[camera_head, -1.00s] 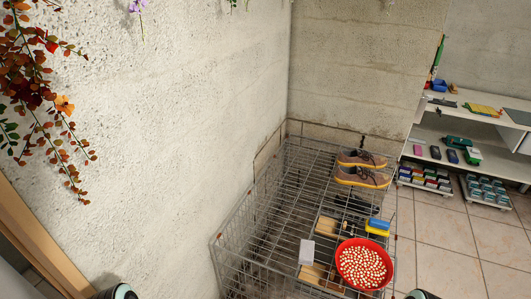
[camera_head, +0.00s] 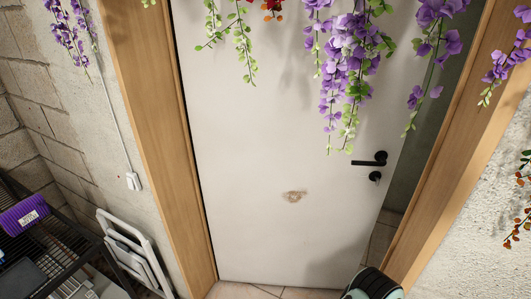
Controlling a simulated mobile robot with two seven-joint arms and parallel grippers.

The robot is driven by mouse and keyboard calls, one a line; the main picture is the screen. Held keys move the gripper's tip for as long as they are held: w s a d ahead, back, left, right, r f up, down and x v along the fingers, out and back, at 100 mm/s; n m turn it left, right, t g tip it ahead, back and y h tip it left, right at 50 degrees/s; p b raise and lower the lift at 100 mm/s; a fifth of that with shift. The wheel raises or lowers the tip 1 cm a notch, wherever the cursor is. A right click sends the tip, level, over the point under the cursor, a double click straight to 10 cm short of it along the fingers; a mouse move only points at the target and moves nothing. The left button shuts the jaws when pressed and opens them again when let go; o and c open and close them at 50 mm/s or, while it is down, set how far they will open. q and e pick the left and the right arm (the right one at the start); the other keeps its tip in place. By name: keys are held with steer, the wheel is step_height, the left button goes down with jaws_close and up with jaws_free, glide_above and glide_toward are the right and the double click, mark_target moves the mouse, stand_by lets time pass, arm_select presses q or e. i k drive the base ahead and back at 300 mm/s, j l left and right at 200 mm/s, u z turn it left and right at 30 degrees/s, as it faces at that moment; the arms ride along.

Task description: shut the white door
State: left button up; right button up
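The white door (camera_head: 275,130) fills the middle of the head view, inside a wooden frame (camera_head: 150,130). It stands ajar: a gap with grey wall and floor tiles shows between its right edge and the right jamb (camera_head: 455,150). Its left edge is close along the left jamb. A black lever handle (camera_head: 372,161) sits near the right edge, with a round lock below it. A brown worn spot marks the door's lower middle. A black and teal part of my own arm shows at the bottom edge, right of centre. Neither gripper is visible.
Purple flowers (camera_head: 350,50) hang across the top in front of the door. A black rack (camera_head: 60,250) with a purple item and white folded frames (camera_head: 135,255) stand at lower left. Tiled floor (camera_head: 270,291) shows below the door. Red-leaved vines hang at right.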

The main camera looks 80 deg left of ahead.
mark_target(280, 211)
steer(key=u, duration=2.6)
